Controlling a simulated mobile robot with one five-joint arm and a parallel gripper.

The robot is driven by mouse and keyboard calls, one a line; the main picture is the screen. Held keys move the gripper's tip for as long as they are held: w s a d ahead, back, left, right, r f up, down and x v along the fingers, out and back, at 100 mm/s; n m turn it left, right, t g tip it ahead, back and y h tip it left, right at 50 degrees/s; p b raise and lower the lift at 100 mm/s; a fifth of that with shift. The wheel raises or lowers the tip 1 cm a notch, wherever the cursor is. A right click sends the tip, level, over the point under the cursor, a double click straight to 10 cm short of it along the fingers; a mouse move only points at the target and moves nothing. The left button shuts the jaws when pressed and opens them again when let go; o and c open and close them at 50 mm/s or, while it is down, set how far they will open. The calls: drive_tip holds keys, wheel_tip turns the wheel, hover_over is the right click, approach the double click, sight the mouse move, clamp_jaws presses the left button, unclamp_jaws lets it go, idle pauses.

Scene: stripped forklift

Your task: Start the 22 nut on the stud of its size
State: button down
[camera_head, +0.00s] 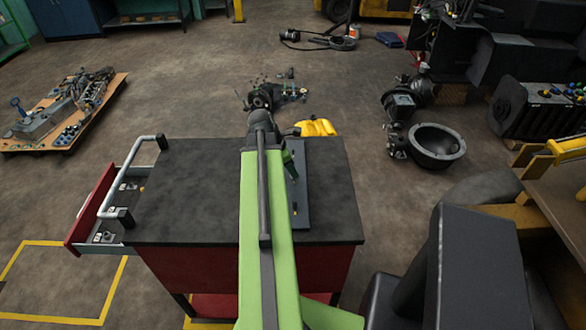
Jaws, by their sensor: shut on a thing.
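My green arm reaches forward over a workbench cart with a dark top (185,195). Its dark far joint is near the cart's back edge. My gripper is not to be made out; the arm hides the area behind and below it. No nut can be told apart. A narrow dark blue plate (301,205) lies on the cart top just right of the arm. A small green piece shows above its left edge; I cannot tell what it belongs to. No stud can be made out on the plate, and its left side is partly hidden by the arm.
An open red drawer (92,208) juts out left of the cart. A yellow object (316,128) sits behind the cart. Several dark machine parts (437,146) lie on the floor at right. A wooden pallet (108,97) with parts lies at left. The cart top's left half is clear.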

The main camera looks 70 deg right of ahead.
drive_tip(key=m, duration=0.1)
drive_tip(key=m+y, duration=0.1)
drive_tip(key=m, duration=0.1)
drive_tip(key=w+d+m+y, duration=0.1)
drive_tip(key=m, duration=0.1)
drive_tip(key=shift+g, duration=0.3)
drive_tip(key=m+y, duration=0.1)
drive_tip(key=m, duration=0.1)
drive_tip(key=m+y, duration=0.1)
drive_tip(key=m, duration=0.2)
drive_tip(key=shift+s+d+m, duration=0.1)
drive_tip(key=shift+d+m, duration=0.1)
drive_tip(key=shift+m, duration=0.1)
drive_tip(key=c, duration=1.3)
unclamp_jaws()
drive_tip(key=shift+a+f, duration=0.1)
drive_tip(key=shift+a, duration=0.25)
drive_tip(key=shift+o, duration=0.5)
drive_tip(key=shift+s, duration=0.1)
drive_tip(key=shift+r, duration=0.25)
drive_tip(key=p+v, duration=1.6)
drive_tip(key=v, duration=0.1)
drive_tip(key=shift+w, duration=0.2)
